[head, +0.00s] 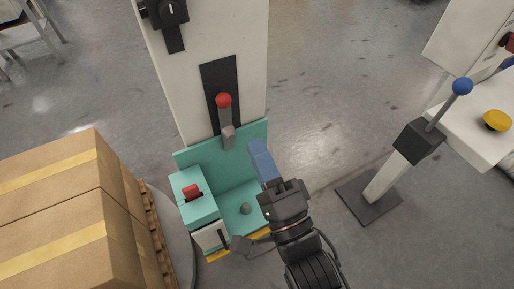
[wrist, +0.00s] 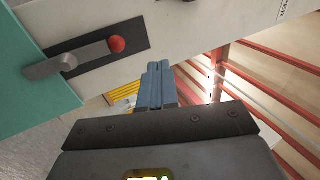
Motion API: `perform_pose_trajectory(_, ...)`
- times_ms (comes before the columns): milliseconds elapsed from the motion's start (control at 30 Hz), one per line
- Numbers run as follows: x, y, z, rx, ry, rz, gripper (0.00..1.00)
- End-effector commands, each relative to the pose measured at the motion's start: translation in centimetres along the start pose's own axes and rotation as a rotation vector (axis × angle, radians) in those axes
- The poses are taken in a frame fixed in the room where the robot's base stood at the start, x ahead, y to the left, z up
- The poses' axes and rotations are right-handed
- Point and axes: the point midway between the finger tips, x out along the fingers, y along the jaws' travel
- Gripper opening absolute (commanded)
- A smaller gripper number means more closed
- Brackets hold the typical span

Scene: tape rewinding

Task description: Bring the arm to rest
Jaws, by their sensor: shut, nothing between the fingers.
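My gripper (head: 258,150) is at the middle of the head view, in front of the teal machine base and a little right of the red-knobbed lever. Its blue fingers are together with nothing between them, and they also show shut in the wrist view (wrist: 154,88). The lever's red ball (head: 223,100) is at the upper end of a grey handle on a black plate on the white column. In the wrist view the red ball (wrist: 117,44) is to the left of the fingers, apart from them.
A teal box with a red switch (head: 192,191) is left of my arm. Stacked cardboard boxes (head: 60,215) stand at the lower left. At the right are a blue-knobbed lever (head: 462,86) on a stand and a yellow button (head: 496,120). Open floor (head: 325,90) lies between.

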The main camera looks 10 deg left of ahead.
Motion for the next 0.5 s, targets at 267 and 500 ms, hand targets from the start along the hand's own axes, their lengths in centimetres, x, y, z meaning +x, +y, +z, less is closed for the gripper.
perform_pose_trajectory(267, 0.0, 0.0, 0.0, 0.0, 0.0, 0.0, 0.0)
perform_pose_trajectory(500, -1.1, 0.2, -0.6, -0.038, 0.014, 0.017, 0.0)
